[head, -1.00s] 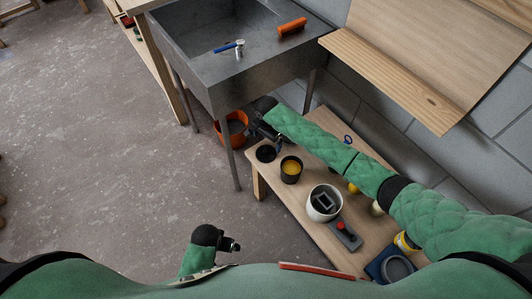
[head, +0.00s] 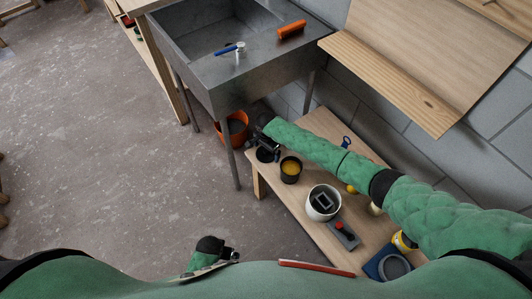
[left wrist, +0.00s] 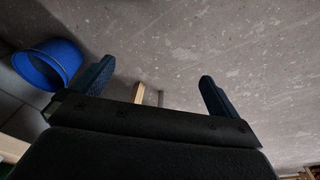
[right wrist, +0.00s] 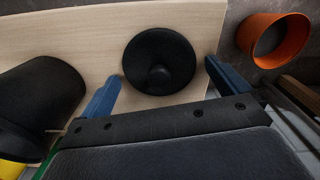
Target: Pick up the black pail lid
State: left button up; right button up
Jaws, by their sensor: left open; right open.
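The black pail lid (right wrist: 160,45), a round black disc with a knob, lies flat on the pale wooden bench (right wrist: 70,40). In the head view the lid (head: 264,156) shows only in part beneath my right gripper (head: 264,144). In the right wrist view my right gripper (right wrist: 162,72) is open, with one finger on each side of the lid's near part. It holds nothing, and I cannot tell how far above the lid it is. My left gripper (head: 234,257) is open and empty over the floor, away from the bench; it also shows in the left wrist view (left wrist: 156,72).
A black pail with yellow contents (head: 291,169) stands close to the lid; a white pail (head: 322,203) stands farther along the bench. An orange bucket (head: 233,128) is on the floor beyond the bench end. The sink (head: 215,85) and its leg (head: 231,155) are close by.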

jog(key=shift+f, duration=0.1)
jog(key=shift+c, duration=0.4)
jog(key=c, duration=0.8)
